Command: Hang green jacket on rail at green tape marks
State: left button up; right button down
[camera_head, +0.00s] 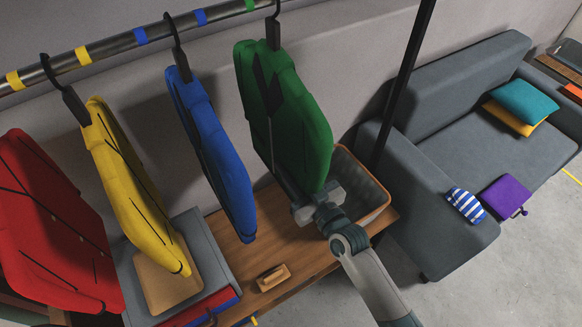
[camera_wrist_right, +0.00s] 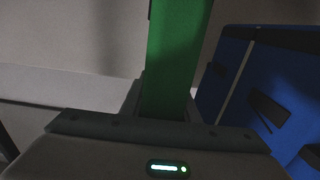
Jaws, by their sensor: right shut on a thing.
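The green jacket (camera_head: 293,115) is upright in the head view, with its dark hanger hook (camera_head: 273,30) reaching up to the rail (camera_head: 110,45). The hook's top is cut off by the frame edge, so I cannot tell whether it rests on the rail. One green tape mark (camera_head: 250,5) shows on the rail, just left of the hook. My right gripper (camera_head: 312,198) is shut on the green jacket's lower end. In the right wrist view the jacket (camera_wrist_right: 173,60) rises from between the fingers (camera_wrist_right: 165,110). My left gripper is not in view.
A blue jacket (camera_head: 215,150) and a yellow jacket (camera_head: 125,170) hang to the left, with a red jacket (camera_head: 50,220) further left. Below are a wooden bench (camera_head: 300,250) and a basket (camera_head: 375,195). A dark post (camera_head: 405,75) and a grey sofa (camera_head: 440,100) stand to the right.

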jog(key=c, duration=1.3)
grip_release()
jog(key=shift+r, duration=0.1)
jog(key=shift+s+d, duration=0.1)
jog(key=shift+s, duration=0.05)
jog(key=shift+s+d+f, duration=0.15)
jog(key=shift+s+f, duration=0.05)
jog(key=shift+b+v, duration=2.55)
jog(key=shift+v, duration=5.8)
jog(key=shift+w, duration=0.1)
